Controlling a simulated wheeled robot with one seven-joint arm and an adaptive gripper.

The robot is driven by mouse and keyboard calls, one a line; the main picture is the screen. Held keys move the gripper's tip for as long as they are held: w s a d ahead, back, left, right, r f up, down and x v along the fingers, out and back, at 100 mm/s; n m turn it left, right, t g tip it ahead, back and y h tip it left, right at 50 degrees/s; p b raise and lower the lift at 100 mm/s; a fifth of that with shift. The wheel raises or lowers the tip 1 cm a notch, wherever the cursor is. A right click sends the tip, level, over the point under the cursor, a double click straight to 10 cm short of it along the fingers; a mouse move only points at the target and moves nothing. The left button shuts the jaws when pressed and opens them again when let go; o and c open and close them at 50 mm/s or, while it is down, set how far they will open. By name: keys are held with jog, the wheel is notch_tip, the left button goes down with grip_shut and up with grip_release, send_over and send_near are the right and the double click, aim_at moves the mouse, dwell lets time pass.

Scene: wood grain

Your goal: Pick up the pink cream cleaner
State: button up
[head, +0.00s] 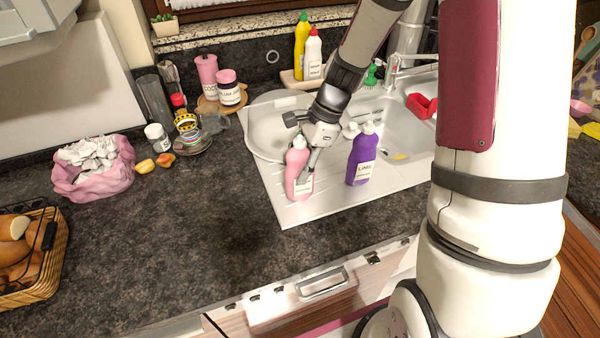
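The pink cream cleaner (299,178) is a pink bottle with a white label, standing upright on the drainboard of the white sink near its left front corner. My gripper (298,149) is right at the bottle, reaching down from above and behind. One dark finger shows to the upper left of the bottle's cap, and the other comes down along the bottle's right side. The fingers look spread apart. I cannot tell whether either finger touches the bottle.
A purple bottle (362,157) stands close on the right, with another white cap behind it. A plate (262,137) lies behind my gripper. Yellow (301,48) and white (313,56) bottles stand at the back.

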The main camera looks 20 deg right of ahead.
grip_shut()
jog(key=shift+r, duration=0.15)
